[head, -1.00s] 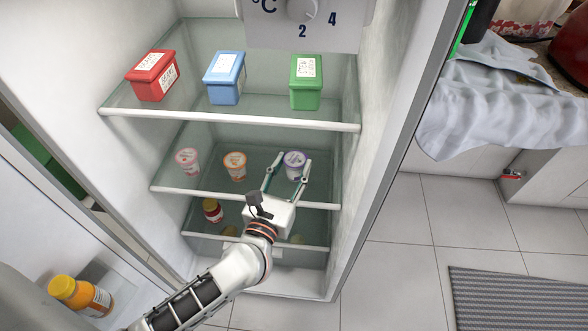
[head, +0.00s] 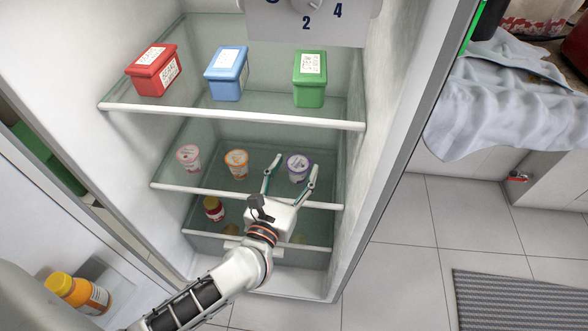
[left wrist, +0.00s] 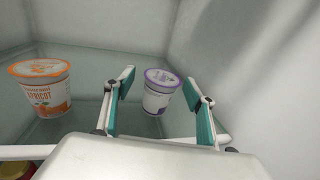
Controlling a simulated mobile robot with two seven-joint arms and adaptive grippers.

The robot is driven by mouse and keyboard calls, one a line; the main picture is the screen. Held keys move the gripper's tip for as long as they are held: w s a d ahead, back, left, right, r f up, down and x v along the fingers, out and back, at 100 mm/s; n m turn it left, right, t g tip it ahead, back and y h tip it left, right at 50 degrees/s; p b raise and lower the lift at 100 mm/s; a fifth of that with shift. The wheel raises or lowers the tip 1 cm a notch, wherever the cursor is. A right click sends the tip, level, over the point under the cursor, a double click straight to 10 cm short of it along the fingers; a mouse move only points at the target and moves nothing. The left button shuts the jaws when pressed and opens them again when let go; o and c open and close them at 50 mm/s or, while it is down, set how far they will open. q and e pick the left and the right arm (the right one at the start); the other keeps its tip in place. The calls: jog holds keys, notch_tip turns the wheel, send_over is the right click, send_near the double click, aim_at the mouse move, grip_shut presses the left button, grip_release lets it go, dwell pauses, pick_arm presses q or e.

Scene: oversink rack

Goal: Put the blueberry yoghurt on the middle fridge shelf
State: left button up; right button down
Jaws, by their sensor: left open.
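A purple-lidded yoghurt cup (head: 298,167), which looks like the blueberry one, stands upright on the middle fridge shelf (head: 255,197) at the right. My left gripper (head: 294,172) is open at that shelf's front, its fingers pointing in toward the cup. In the left wrist view the purple cup (left wrist: 158,92) stands between and beyond the open fingers (left wrist: 158,90), with no visible contact. The orange-lidded apricot cup (left wrist: 42,88) is left of the fingers, and also shows in the head view (head: 236,164). My right gripper is not in view.
A pink-lidded cup (head: 188,158) stands at the middle shelf's left. Red (head: 153,71), blue (head: 227,74) and green (head: 310,80) boxes stand on the shelf above. A red-lidded jar (head: 213,208) sits below. The fridge side wall is close on the right.

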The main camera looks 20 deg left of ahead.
pick_arm(q)
jog(key=s, duration=0.6)
jog(key=shift+s+d+r, duration=0.1)
jog(key=shift+d, duration=0.05)
jog(key=s+d+r+m+g+h, duration=0.15)
jog(key=s+d+m+h, duration=0.25)
jog(key=s+m, duration=0.55)
jog(key=s+d+r+m+t+h, duration=0.1)
jog(key=s+d+r+m+h, duration=0.3)
jog(key=m, duration=1)
jog(key=s+a+f+m+g+y, duration=0.2)
jog(key=s+f+m+g, duration=0.3)
jog(key=m, duration=1.1)
jog(key=s+a+f, duration=0.1)
jog(key=s+f, duration=0.1)
jog(key=s, duration=0.2)
jog(key=shift+s+m+g+y, duration=0.25)
jog(key=shift+m+g+y, duration=0.05)
jog(key=shift+m+g, duration=0.05)
